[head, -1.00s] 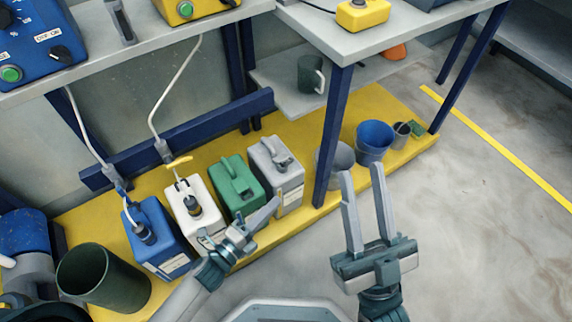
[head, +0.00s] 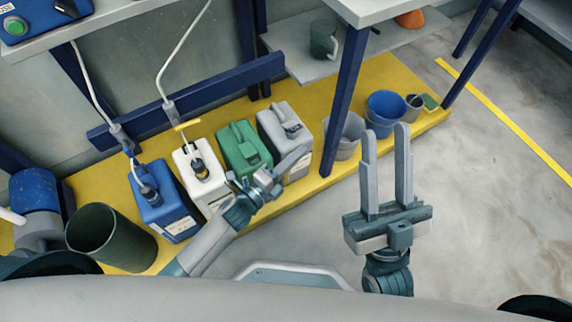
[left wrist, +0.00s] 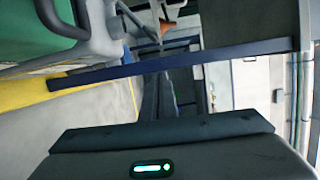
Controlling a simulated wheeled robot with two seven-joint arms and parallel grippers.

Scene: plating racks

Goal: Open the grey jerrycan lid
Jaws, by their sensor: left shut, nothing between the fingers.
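The grey jerrycan (head: 277,134) stands upright at the right end of a row of cans on the yellow platform. Its grey handle and top (head: 286,115) face up, and its lid looks closed, though it is too small to be sure. My left gripper (head: 303,153) is shut and empty, just in front of the can's lower front; I cannot tell whether it touches. In the left wrist view a grey can (left wrist: 98,45) shows at the upper left beside a green one. My right gripper (head: 386,130) is open and empty, pointing away over the floor, right of the can.
Green (head: 243,150), white (head: 188,160) and blue (head: 150,195) jerrycans stand left of the grey one. A blue table leg (head: 345,95) and a grey bucket (head: 350,150) are close on its right. A dark green bin (head: 75,235) is far left. Floor at right is clear.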

